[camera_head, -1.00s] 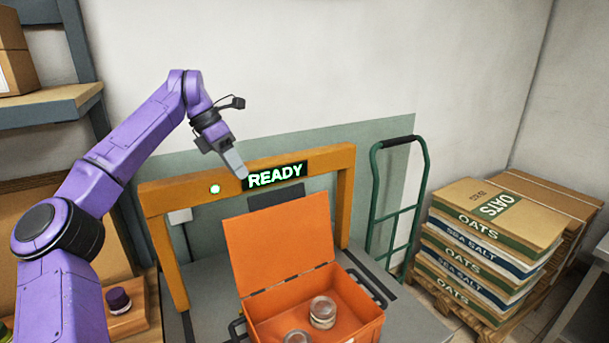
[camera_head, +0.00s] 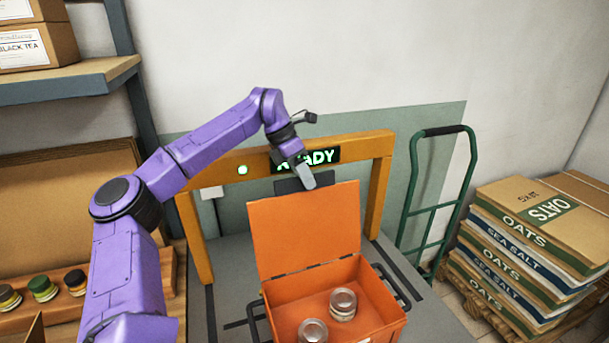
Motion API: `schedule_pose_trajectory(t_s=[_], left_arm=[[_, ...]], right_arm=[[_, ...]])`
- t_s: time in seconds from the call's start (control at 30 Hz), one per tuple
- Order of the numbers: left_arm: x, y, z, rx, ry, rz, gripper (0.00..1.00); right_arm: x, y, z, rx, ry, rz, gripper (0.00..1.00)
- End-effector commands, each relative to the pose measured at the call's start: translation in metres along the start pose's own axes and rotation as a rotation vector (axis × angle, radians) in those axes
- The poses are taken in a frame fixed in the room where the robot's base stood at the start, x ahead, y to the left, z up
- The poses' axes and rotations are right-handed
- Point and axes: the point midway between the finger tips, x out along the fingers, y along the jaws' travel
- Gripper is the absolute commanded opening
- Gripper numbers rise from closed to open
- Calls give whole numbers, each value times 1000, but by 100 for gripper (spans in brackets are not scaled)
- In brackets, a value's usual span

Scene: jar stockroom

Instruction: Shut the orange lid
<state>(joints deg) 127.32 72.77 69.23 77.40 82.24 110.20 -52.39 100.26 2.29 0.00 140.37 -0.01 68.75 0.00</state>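The orange lid (camera_head: 305,230) stands open, nearly upright, at the back edge of the orange crate (camera_head: 380,325). Two glass jars with metal lids, one (camera_head: 343,303) farther back and one (camera_head: 313,331) nearer, stand inside the crate. My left gripper (camera_head: 308,184) is at the top edge of the lid, pointing down, seemingly at or just behind it. Its fingers show as one grey shape, so I cannot tell whether they are apart or whether they touch the lid. My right gripper is not in view.
An orange frame (camera_head: 378,190) with a sign (camera_head: 325,157), partly covered by my arm, stands behind the crate on a grey surface (camera_head: 225,290). A green hand truck (camera_head: 465,180) and stacked sacks (camera_head: 530,235) are at right. A shelf (camera_head: 70,82) and small jars (camera_head: 42,289) are at left.

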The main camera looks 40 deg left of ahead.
Motion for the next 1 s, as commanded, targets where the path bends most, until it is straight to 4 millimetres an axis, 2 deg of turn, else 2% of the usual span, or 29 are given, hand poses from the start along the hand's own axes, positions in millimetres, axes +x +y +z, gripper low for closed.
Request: schedule_pose_trajectory(t_s=[0.23,0.27,0.33,0.37,1.0], left_arm=[[2,0,0,-1,-2,1,33],[2,0,0,-1,-2,1,27],[1,0,0,-1,-2,1,4],[1,0,0,-1,-2,1,0],[2,0,0,0,-1,1,0]], right_arm=[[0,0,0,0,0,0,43],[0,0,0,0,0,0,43],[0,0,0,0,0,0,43],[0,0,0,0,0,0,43],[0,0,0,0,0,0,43]])
